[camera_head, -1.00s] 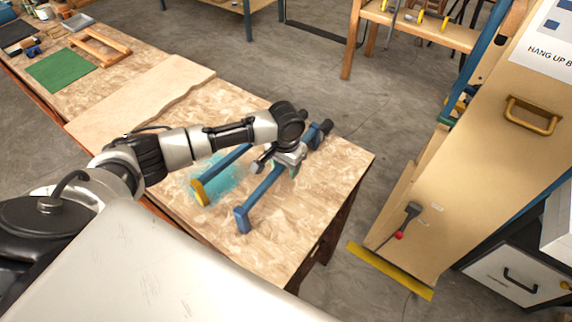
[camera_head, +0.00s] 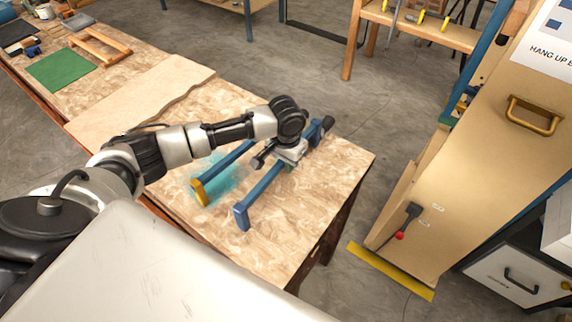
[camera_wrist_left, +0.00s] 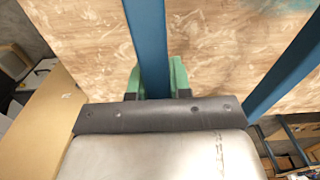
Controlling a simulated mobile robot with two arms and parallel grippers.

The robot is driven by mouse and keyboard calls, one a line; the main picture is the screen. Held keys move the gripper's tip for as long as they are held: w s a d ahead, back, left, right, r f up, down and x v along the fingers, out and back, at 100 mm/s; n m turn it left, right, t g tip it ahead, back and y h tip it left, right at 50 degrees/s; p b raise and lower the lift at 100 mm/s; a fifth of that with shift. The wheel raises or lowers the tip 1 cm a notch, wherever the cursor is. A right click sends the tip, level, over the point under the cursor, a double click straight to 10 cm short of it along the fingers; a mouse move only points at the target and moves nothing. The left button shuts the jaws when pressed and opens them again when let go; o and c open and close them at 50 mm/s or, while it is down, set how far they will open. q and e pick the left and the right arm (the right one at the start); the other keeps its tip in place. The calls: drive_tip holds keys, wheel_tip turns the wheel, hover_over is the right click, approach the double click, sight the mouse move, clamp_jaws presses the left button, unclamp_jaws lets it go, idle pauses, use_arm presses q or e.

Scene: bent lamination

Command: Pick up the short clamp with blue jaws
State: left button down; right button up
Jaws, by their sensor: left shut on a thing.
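The short clamp with blue jaws (camera_head: 262,188) has a blue bar, a blue jaw at its near end and a dark handle at its far end. It is at the right end of the workbench. My left gripper (camera_head: 289,163) is shut on its bar from above. In the left wrist view the green fingers (camera_wrist_left: 158,80) sit on either side of the blue bar (camera_wrist_left: 148,35). In the head view the gripper and wrist hide part of the clamp. I cannot tell how far it is off the bench. My right gripper is not in view.
A second blue-barred clamp with a yellow jaw (camera_head: 199,192) lies close on the left, near a teal patch (camera_head: 222,184). The workbench (camera_head: 285,240) has clear room at its near right. A tall wooden panel (camera_head: 465,190) stands to the right, across a floor gap.

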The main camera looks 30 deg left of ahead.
use_arm(q)
wheel_tip(320, 180, up, 3)
drive_tip(key=shift+w, duration=0.1)
drive_tip(key=w+d+r+p, duration=0.1)
drive_tip(key=d+r+p, duration=0.5)
drive_tip(key=d+r, duration=0.5)
drive_tip(key=shift+w+d+r+p, duration=0.3)
drive_tip(key=shift+w+r, duration=0.05)
drive_tip(key=shift+r, duration=0.5)
drive_tip(key=shift+w, duration=0.1)
